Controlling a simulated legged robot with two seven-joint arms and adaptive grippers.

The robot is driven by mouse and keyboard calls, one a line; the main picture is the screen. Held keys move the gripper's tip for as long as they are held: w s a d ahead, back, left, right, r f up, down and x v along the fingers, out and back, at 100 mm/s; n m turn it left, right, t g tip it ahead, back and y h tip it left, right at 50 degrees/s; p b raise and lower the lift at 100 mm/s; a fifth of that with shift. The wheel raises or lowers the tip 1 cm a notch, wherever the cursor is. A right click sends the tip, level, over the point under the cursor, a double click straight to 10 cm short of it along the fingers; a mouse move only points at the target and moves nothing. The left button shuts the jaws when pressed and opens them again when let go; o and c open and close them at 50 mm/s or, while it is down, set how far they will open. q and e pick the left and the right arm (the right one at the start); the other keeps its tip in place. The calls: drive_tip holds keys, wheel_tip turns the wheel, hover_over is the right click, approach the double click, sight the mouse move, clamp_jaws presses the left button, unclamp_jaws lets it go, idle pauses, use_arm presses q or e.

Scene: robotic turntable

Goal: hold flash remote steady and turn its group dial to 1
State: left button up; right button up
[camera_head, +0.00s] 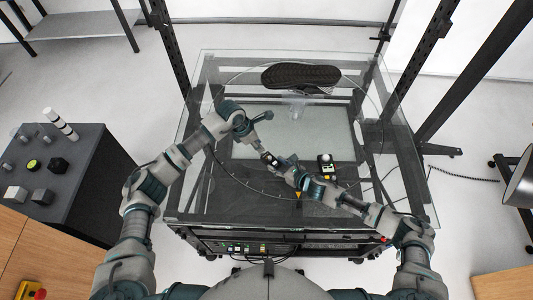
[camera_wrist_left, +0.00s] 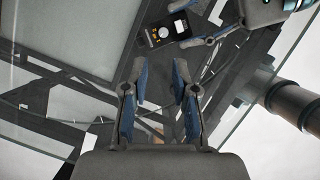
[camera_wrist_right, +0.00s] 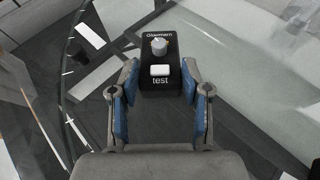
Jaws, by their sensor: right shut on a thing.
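The flash remote (camera_wrist_right: 161,88) is a small black box with a round grey dial (camera_wrist_right: 159,46), a white button and the word "test" below it. My right gripper (camera_wrist_right: 160,80) is shut on its two sides and holds it above the glass turntable. The number at the dial is too small to read. In the left wrist view the remote (camera_wrist_left: 163,36) shows at the top, beyond my left fingertips and apart from them. My left gripper (camera_wrist_left: 160,77) is open and empty. In the head view it (camera_head: 262,122) hangs above and behind the remote (camera_head: 268,157).
A small black device (camera_head: 326,166) sits right of my right gripper. A dark control box (camera_head: 62,180) stands at left. Metal posts rise behind the table.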

sight(269, 157)
use_arm(q)
drive_tip(key=d+f+m, duration=0.1)
drive_tip(key=f, duration=0.2)
drive_tip(key=d+f+m, duration=0.1)
drive_tip(key=f, duration=0.2)
drive_tip(key=w+d+f, duration=0.1)
drive_tip(key=f, duration=0.2)
drive_tip(key=shift+w+d+f+m+g+h, duration=0.1)
drive_tip(key=shift+d+f+m+g+h, duration=0.15)
drive_tip(key=shift+d+m+g+h, duration=0.15)
drive_tip(key=shift+a, duration=0.1)
clamp_jaws()
